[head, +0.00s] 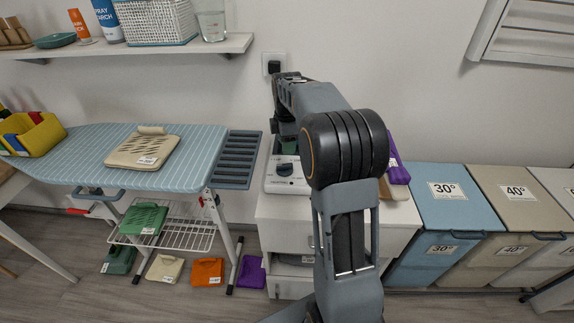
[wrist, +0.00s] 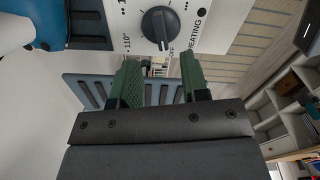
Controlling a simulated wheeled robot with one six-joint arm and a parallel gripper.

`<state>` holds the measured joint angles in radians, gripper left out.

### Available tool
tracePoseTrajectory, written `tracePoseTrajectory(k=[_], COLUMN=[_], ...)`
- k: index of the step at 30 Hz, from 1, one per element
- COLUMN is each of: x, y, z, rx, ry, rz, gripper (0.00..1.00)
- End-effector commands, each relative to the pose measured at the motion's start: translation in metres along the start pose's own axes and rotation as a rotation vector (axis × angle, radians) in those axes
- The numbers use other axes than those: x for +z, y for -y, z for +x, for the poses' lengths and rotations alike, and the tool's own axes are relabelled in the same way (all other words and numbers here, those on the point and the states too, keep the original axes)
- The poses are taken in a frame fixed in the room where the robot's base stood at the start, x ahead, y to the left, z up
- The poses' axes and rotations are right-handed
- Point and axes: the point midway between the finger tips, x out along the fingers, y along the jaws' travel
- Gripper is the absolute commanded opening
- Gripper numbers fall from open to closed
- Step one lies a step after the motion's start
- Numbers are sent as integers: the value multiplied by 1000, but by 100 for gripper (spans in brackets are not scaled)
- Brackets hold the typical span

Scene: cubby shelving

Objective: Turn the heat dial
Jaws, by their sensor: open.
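The heat dial (wrist: 160,27) is a dark round knob on a white control panel, at the top of the wrist view. In the head view the dial (head: 285,169) sits on the front of a white appliance (head: 284,184) on the white cabinet. My gripper (wrist: 160,80) has green pads, spread apart and empty. The dial lies beyond the fingertips, between their lines, and not held. In the head view my arm hides most of the gripper.
An ironing board (head: 95,165) with a beige folded item (head: 143,148) stands to the left, with a slatted grey rest (head: 237,160) at its end. A purple item (head: 396,160) lies right of my arm. Laundry bins (head: 450,210) stand further right. A shelf (head: 150,47) hangs above.

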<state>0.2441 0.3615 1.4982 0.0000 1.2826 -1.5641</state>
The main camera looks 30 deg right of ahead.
Motion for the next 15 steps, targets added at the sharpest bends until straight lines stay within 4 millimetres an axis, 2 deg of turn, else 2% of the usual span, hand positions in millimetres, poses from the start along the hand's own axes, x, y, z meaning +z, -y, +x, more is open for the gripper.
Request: tracePoseTrajectory(k=[1,6,15], x=[0,0,0], y=[0,0,0], z=[12,42,74], rx=[-4,-3,-1], ry=[0,0,0], rz=[0,1,2], gripper=[42,42,42])
